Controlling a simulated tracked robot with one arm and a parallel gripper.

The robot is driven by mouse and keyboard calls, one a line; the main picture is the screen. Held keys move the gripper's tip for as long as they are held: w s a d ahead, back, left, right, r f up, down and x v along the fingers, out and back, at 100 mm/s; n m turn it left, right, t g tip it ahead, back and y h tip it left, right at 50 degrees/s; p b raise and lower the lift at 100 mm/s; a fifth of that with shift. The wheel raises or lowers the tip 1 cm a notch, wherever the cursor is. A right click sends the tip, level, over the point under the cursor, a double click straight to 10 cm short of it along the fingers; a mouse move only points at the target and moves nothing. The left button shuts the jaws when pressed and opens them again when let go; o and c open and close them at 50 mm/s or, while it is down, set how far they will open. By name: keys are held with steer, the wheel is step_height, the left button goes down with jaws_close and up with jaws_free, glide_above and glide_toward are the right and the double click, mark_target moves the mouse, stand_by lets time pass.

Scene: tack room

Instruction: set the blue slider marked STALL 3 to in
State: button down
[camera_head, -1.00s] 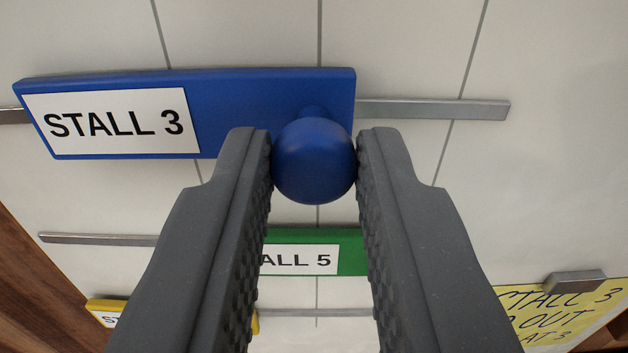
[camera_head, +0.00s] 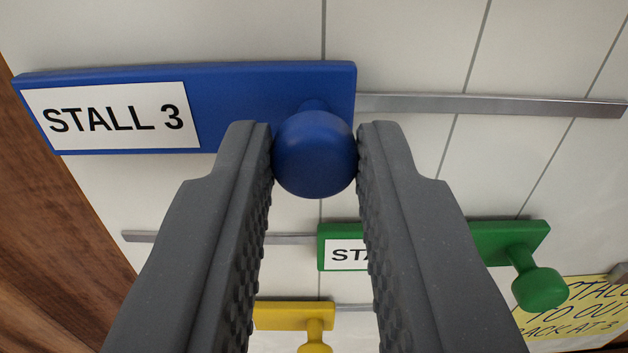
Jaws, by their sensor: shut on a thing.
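The blue slider (camera_head: 255,85) carries a white label reading STALL 3 (camera_head: 112,117) at its left. It sits on a grey metal rail (camera_head: 490,104) that shows only to the right of the slider. The slider's left end lies close to the wooden edge of the board. Its round blue knob (camera_head: 315,155) sticks out near its right end. My gripper (camera_head: 315,158) is shut on this knob, with one finger on each side of it.
Below are a green slider (camera_head: 485,243) with a round knob, its label partly hidden by my finger, and a yellow slider (camera_head: 290,316). A yellow handwritten note (camera_head: 572,310) is at lower right. The wooden frame (camera_head: 55,220) borders the white board (camera_head: 420,35) at left.

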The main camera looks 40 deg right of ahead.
steer(key=shift+a, duration=0.2)
steer(key=c, duration=1.3)
jaws_free()
steer(key=shift+w, duration=0.1)
steer(key=b+v, duration=0.1)
steer(key=v, duration=1.2)
steer(key=shift+s+a+f, duration=0.1)
steer(key=shift+s+a, duration=0.15)
steer(key=shift+s, duration=0.1)
steer(key=shift+a, duration=0.1)
